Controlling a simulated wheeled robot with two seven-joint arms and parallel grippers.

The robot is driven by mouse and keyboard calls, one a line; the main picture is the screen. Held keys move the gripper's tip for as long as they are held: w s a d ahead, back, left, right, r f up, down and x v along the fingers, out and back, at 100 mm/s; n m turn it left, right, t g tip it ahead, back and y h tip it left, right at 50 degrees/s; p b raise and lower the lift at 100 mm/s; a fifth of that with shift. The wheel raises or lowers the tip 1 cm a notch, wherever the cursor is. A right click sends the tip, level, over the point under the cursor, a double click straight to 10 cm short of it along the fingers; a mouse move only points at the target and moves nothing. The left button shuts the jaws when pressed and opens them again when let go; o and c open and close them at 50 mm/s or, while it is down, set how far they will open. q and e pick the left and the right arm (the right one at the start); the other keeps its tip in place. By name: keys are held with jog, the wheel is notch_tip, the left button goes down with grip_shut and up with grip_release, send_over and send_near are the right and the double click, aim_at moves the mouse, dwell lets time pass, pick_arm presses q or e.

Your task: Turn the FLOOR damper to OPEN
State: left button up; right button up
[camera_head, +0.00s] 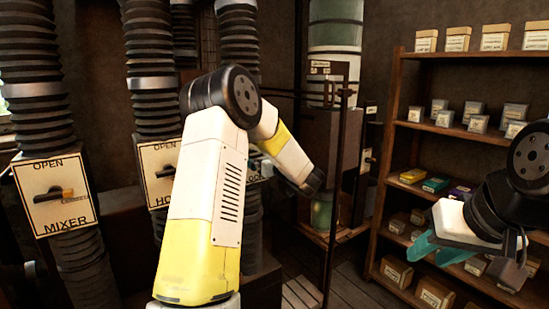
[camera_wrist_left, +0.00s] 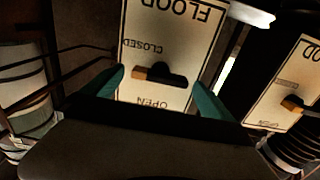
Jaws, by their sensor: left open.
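The FLOOR damper plate (camera_wrist_left: 205,45) shows upside down in the left wrist view, with CLOSED at the side and OPEN at the bottom. Its black handle (camera_wrist_left: 172,74) lies sideways, and its tan tip (camera_wrist_left: 137,73) points left, beside CLOSED. My left gripper (camera_wrist_left: 158,92) is open, its teal fingers on either side of the handle. Contact with the handle cannot be told. My right gripper (camera_head: 430,256) is open and empty at the right, in front of the shelves.
The HOOD plate (camera_head: 157,165) stands left of my left arm, and the MIXER plate (camera_head: 55,194) is farther left. Ribbed ducts (camera_head: 150,50) rise behind. A wooden shelf (camera_head: 465,60) with several boxes stands at the right. A green-topped cylinder (camera_head: 335,35) stands behind, in the middle.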

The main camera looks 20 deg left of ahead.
pick_arm(q)
jog(key=c, duration=1.4)
jog(key=shift+o, duration=0.2)
jog(key=n, duration=0.4)
jog(key=shift+n, duration=0.4)
jog(key=n, duration=0.4)
jog(key=shift+s, duration=0.1)
jog(key=n, duration=0.5)
jog(key=shift+f, duration=0.15)
jog(key=shift+n, duration=1.9)
jog(key=shift+f, duration=0.1)
